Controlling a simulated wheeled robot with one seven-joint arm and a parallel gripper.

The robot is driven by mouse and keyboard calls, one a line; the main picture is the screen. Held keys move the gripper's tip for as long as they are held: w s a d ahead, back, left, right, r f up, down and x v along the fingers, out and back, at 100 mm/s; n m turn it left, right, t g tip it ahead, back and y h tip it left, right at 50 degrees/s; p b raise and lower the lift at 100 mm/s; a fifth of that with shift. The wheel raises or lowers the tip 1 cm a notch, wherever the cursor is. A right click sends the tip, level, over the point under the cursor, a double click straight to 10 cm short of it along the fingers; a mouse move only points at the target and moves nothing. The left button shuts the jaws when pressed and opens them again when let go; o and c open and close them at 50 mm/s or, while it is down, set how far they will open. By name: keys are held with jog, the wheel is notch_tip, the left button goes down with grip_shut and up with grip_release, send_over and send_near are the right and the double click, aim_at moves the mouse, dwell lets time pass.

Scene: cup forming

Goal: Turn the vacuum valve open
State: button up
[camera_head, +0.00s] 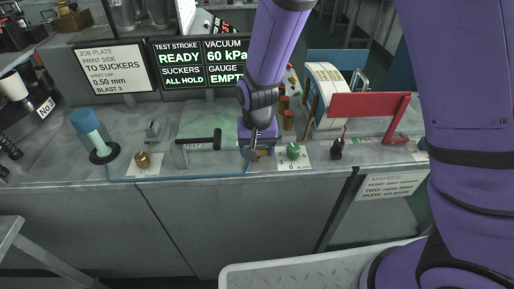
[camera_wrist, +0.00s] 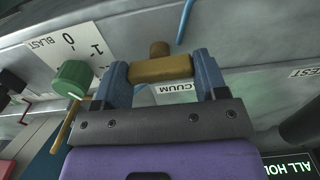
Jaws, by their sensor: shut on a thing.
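The vacuum valve shows in the wrist view as a brass handle (camera_wrist: 160,68) with a rounded brass stub above it. A white label partly reading "VACUUM" lies beside it. My gripper (camera_wrist: 162,75) has its two blue fingers on either end of the brass handle and is shut on it. In the head view my gripper (camera_head: 258,148) points down at the bench's front part, and the brass valve (camera_head: 261,154) is mostly hidden by it. The handle's exact turn angle is hard to tell. The display (camera_head: 227,57) reads "VACUUM 60 kPa".
A green blast knob (camera_head: 293,151) stands just right of my gripper. A black T-handle (camera_head: 205,141) and a brass knob (camera_head: 142,160) are to the left, with a blue-topped cylinder (camera_head: 92,132) farther left. A red panel (camera_head: 366,105) stands at the right.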

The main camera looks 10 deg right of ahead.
jog(key=o, duration=0.9)
jog(key=shift+o, duration=0.2)
jog(key=shift+r, duration=0.1)
notch_tip(320, 180, up, 11)
jog(key=shift+f, duration=0.2)
